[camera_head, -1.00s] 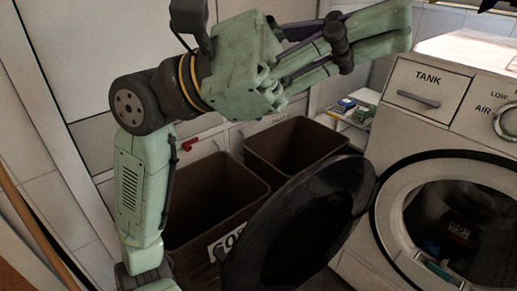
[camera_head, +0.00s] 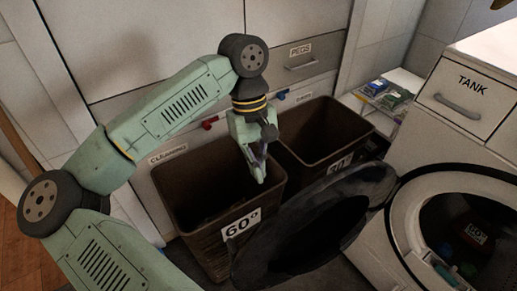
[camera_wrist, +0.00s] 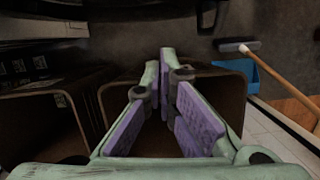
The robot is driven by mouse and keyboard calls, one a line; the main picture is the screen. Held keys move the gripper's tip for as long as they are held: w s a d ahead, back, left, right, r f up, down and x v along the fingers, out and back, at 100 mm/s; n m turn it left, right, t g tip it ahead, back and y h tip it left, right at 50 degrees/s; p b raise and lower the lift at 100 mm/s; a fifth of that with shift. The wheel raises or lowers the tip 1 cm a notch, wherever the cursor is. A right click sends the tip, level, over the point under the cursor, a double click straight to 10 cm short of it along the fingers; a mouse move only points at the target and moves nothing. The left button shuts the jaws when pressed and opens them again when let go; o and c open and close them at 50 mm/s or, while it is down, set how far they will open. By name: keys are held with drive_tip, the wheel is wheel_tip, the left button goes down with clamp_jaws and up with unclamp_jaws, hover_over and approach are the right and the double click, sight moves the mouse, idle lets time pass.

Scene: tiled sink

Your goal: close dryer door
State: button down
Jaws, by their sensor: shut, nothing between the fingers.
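The dryer door (camera_head: 322,222) is a dark round panel swung wide open to the left of the dryer (camera_head: 404,203). The dryer's round opening shows several dark and coloured items inside. My gripper (camera_head: 259,178) points down over the labelled brown bin, behind and left of the door, apart from it. Its fingers are shut with nothing between them. In the wrist view my gripper (camera_wrist: 164,112) shows its purple pads above the bins. A dark curved shape along the top edge of that view may be the door; I cannot tell.
Two brown bins stand behind the door, the left one (camera_head: 185,205) marked 60° and the right one (camera_head: 322,125). A shelf with small boxes (camera_head: 385,92) is between bins and dryer.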

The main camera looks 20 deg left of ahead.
drive_tip(key=shift+s+d+f+p, duration=0.85)
drive_tip(key=shift+s+d+f, duration=0.8)
drive_tip(key=shift+d+f, duration=0.1)
drive_tip(key=shift+d, duration=0.15)
